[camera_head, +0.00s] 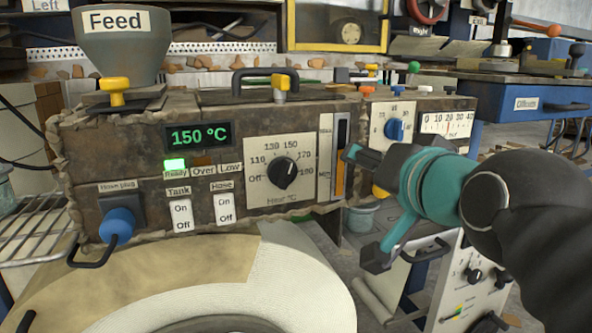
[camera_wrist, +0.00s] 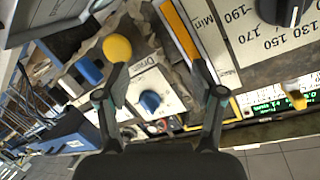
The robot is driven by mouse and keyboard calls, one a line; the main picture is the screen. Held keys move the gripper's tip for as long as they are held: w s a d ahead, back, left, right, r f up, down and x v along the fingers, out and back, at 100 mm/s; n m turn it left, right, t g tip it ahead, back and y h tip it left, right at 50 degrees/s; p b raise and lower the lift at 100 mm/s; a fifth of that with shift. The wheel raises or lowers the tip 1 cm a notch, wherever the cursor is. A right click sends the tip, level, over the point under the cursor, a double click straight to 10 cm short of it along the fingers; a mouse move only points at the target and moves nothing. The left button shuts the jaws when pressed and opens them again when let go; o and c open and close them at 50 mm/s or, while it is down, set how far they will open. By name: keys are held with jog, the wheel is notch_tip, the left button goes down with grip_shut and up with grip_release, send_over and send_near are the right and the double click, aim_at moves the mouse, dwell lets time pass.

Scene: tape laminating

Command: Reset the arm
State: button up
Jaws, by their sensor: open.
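My gripper (camera_head: 362,210) is open and empty in the head view, in front of the right part of the machine panel. Its upper finger is close to the slider (camera_head: 343,135) with the orange strip; I cannot tell whether it touches. In the wrist view the two fingers (camera_wrist: 161,82) are spread, with the panel behind them and the orange slider strip (camera_wrist: 181,30) between and above. My arm reaches in from the right of the head view.
A green Ready light (camera_head: 175,164) is lit. A blue dial (camera_head: 397,130) sits right of the slider. A large pale roll (camera_head: 250,280) lies in front.

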jog(key=s+d+f+n+g+h, duration=0.1)
jog(key=s+f+g, duration=0.2)
jog(key=f, duration=0.6)
jog(key=s+d+f+n+g+h, duration=0.1)
jog(key=s+d+f+g, duration=0.1)
jog(key=f, duration=0.7)
jog(key=s+d+f+n+g+h+p, duration=0.1)
jog(key=s+f+g, duration=0.3)
jog(key=f, duration=0.5)
jog(key=shift+s+d+f+n+g, duration=0.15)
jog(key=shift+s+d+n+g, duration=0.15)
jog(key=shift+s+d+n, duration=0.35)
jog(key=shift+s+a, duration=0.1)
jog(key=shift+a, duration=0.1)
